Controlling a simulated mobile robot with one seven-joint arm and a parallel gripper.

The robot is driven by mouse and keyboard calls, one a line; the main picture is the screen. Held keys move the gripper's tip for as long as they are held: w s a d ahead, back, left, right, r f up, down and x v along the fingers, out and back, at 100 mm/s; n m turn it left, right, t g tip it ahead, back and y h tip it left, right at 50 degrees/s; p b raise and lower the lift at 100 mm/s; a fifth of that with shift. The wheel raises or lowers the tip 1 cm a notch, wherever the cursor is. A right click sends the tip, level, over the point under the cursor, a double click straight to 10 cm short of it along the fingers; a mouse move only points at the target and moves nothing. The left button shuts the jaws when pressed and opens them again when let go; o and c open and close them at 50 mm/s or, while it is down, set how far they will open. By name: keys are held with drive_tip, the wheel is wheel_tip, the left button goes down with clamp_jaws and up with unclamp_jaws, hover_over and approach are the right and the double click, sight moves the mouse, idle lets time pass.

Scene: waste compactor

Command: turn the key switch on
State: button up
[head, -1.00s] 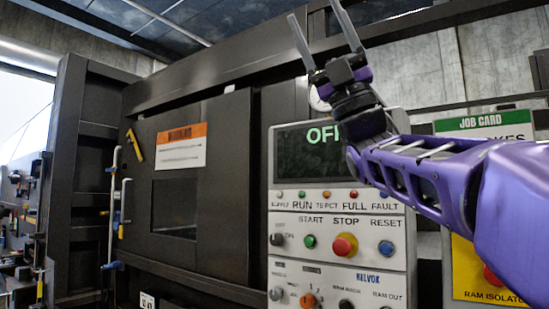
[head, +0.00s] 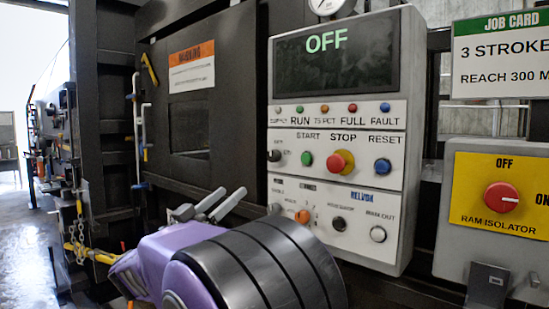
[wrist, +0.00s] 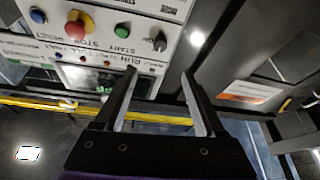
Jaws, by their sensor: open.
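The key switch (head: 274,155) is a small dark switch at the left end of the START row on the white control panel (head: 405,215). It also shows in the wrist view as a dark round knob (wrist: 155,42) with a pale part. My gripper (head: 233,190) is open and empty, left of and below the key switch in the head view. In the wrist view the fingers (wrist: 160,71) stand apart, and the knob appears just beyond their tips, apart from them. The panel display (head: 337,55) reads OFF.
A green START button (head: 306,159), a red STOP button (head: 340,162) and a blue RESET button (head: 383,167) share the row. An orange selector (head: 303,216) is below. A yellow RAM ISOLATOR plate (head: 502,196) with a red knob is at right. A dark door (head: 190,100) is left.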

sight(271, 158)
drive_tip(key=x, duration=1.7)
drive_tip(key=shift+w+p, duration=0.1)
drive_tip(key=shift+p, duration=0.25)
clamp_jaws()
